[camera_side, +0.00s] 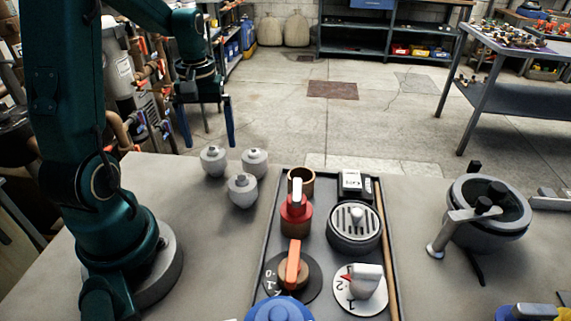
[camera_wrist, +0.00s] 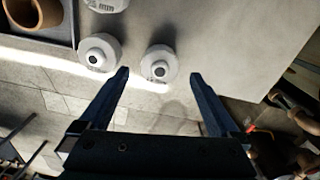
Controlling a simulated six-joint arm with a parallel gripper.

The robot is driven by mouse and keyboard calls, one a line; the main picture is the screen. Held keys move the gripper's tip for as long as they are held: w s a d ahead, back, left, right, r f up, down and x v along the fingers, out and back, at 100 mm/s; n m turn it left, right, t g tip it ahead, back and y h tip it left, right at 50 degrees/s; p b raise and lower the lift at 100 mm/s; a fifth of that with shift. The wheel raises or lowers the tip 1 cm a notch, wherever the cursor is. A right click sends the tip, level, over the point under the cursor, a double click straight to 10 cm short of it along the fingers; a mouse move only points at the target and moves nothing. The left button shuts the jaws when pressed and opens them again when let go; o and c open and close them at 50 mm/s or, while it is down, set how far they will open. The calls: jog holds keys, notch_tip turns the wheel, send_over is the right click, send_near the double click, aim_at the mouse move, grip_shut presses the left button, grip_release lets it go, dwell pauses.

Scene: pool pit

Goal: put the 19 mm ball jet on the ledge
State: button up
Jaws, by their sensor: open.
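Three grey ball jets with round bodies and small nozzles stand close together on the grey worktop: a left one (camera_side: 213,161), a right one (camera_side: 255,161) and a nearer one (camera_side: 242,190). Two show clearly in the wrist view, one (camera_wrist: 100,52) and another (camera_wrist: 159,65), with a third (camera_wrist: 106,4) cut off at the top. Marks on them are too small to read, so I cannot tell which is 19 mm. My gripper (camera_side: 209,140) is open and empty, above and behind the jets. Its fingers (camera_wrist: 159,76) also show in the wrist view. I cannot single out the ledge.
A dark tray (camera_side: 262,228) right of the jets holds a brown cup (camera_side: 302,182), a red-and-white valve (camera_side: 295,215), a round grate (camera_side: 354,226) and dials. A grey round housing with a handle (camera_side: 487,222) stands farther right. The worktop (camera_side: 190,225) left of the tray has free room.

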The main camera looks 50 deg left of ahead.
aim_at(213, 153)
notch_tip(213, 153, up, 8)
jog(key=f, duration=0.1)
jog(key=s+d+m+t, duration=0.2)
jog(key=d+m, duration=0.3)
jog(key=d, duration=0.4)
jog(key=s+d+r+m+t, duration=0.1)
jog(key=s+d+m+t, duration=0.2)
jog(key=d, duration=0.6)
jog(key=m, duration=0.2)
jog(key=shift+s+r+m+t, duration=0.2)
jog(key=shift+s+m+t, duration=0.1)
jog(key=shift+s+m, duration=0.1)
